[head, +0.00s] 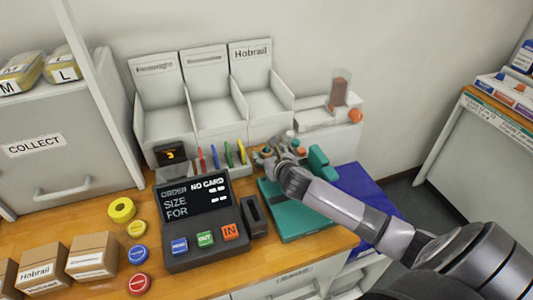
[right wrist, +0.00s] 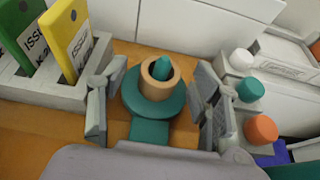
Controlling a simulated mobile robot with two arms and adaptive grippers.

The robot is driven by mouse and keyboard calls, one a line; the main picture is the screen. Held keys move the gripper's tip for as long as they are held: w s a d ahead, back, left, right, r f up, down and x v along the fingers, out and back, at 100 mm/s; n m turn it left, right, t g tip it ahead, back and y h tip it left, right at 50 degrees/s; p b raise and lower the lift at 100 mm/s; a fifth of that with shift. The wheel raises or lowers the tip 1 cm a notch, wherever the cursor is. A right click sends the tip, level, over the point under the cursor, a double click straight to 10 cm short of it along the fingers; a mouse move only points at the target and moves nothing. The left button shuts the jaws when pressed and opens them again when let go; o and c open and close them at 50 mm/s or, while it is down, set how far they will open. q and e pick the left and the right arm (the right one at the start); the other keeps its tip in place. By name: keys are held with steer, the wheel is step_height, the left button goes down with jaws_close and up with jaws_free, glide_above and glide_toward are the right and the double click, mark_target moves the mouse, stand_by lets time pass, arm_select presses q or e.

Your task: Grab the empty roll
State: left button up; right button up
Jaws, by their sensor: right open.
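The empty roll (right wrist: 149,88), a short tan cardboard-like ring, stands upright around a teal peg on a round teal base (right wrist: 170,106) in the right wrist view. My right gripper (right wrist: 153,104) is open, with one finger on each side of the roll and visible gaps between. In the head view my right gripper (head: 281,149) is at the back of the counter, beside the card rack, and its fingers and wrist mostly hide the roll. My left gripper is not in view.
A rack of coloured cards (head: 215,160) stands close to the left of the gripper. White bins (head: 220,118) rise behind. An order terminal (head: 195,215) and a yellow ring (head: 112,209) are further left.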

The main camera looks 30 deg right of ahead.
steer(key=shift+c, duration=0.5)
steer(key=c, duration=0.7)
steer(key=shift+r, duration=0.1)
steer(key=shift+c, duration=0.2)
